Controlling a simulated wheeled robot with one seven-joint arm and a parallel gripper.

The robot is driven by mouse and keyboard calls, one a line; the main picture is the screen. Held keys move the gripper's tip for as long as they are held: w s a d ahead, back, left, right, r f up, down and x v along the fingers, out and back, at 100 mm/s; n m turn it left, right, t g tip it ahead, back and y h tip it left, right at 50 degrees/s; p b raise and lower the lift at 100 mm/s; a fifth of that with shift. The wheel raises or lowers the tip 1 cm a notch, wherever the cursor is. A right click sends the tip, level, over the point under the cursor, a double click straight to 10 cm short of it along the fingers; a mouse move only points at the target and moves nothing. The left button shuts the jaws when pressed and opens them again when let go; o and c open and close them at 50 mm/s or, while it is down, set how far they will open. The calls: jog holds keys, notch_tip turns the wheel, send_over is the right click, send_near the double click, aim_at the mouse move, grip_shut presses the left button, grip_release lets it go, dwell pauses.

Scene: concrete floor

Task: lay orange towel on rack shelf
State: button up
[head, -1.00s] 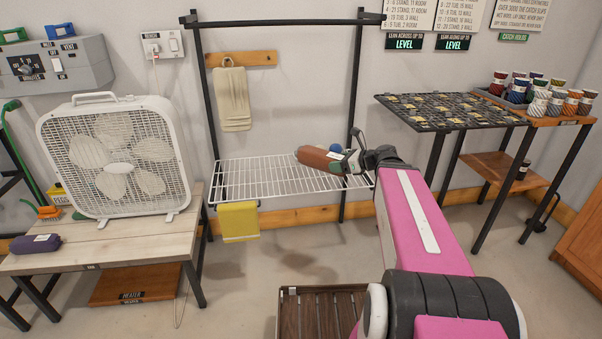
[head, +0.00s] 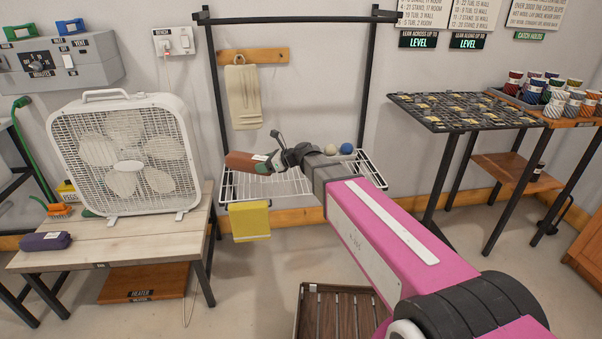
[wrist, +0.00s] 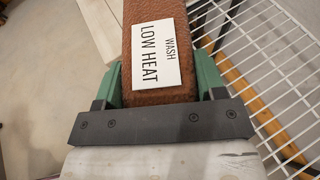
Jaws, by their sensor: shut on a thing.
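The rust-orange towel (head: 246,163) is a thick, folded or rolled bundle with a white label reading "WASH LOW HEAT" in the wrist view (wrist: 160,55). My gripper (head: 266,164) is shut on it, with green fingers on both sides of the towel in the wrist view (wrist: 158,82). The rack shelf (head: 285,185) is a white wire grid on a black frame. In the head view the towel appears over the shelf's left part, seemingly above it. In the wrist view the shelf (wrist: 275,75) lies to the right of and below the towel. The exact height gap is unclear.
A yellow cloth (head: 249,221) hangs at the shelf's front left edge. A beige towel (head: 243,97) hangs on the wall behind. A beige ball (head: 330,149) and a blue ball (head: 346,148) are at the shelf's back right. A box fan (head: 125,155) stands left on a bench.

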jog(key=shift+n+g, duration=0.3)
jog(key=a, duration=0.2)
jog(key=s+a, duration=0.1)
jog(key=a, duration=0.1)
jog(key=a+f, duration=0.1)
jog(key=a, duration=0.2)
jog(key=shift+s, duration=0.15)
send_over(272, 187)
notch_tip(272, 187, down, 7)
jog(key=shift+a+r, duration=0.1)
jog(key=shift+f, duration=2.1)
jog(key=shift+f, duration=0.1)
jog(key=o, duration=1.1)
